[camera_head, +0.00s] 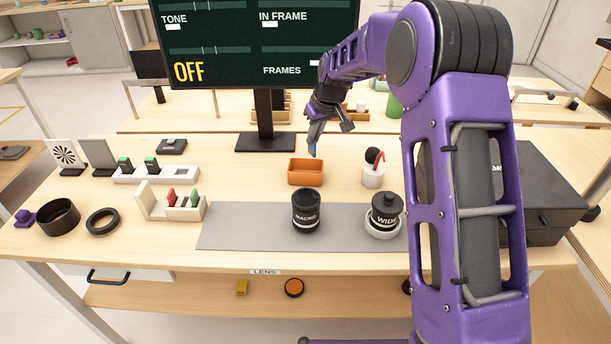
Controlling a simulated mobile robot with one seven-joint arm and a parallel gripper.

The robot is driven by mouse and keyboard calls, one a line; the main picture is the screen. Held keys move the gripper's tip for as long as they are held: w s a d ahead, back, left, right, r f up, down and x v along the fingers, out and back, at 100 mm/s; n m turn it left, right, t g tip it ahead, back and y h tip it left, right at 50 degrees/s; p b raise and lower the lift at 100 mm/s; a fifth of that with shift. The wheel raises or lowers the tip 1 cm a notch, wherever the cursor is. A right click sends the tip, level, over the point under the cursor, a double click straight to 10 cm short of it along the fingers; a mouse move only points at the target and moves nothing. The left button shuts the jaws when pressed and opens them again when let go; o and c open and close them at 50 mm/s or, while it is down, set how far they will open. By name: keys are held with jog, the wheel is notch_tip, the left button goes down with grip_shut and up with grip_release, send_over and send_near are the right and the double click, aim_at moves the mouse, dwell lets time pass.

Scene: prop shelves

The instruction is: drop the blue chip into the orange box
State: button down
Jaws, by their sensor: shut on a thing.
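The orange box (305,180) is a small open tray on the table, behind the grey mat and in front of the screen's stand. My gripper (316,140) points down above the box's back right side. It is shut on the blue chip (312,147), a small bluish piece at the fingertips. The chip is mostly hidden and small in view. It appears apart from the box, above its rim.
Black MACRO (306,212) and WIDE (386,212) lenses stand in front. The screen (262,40) rises behind. White racks (170,205) are at left, a dark case (540,190) at right.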

aim_at(315, 147)
jog(key=shift+f+b, duration=1.5)
jog(key=shift+f, duration=1.1)
jog(key=c, duration=0.9)
grip_release()
jog(key=p+v, duration=0.2)
jog(key=v, duration=1.5)
jog(key=shift+r, duration=0.25)
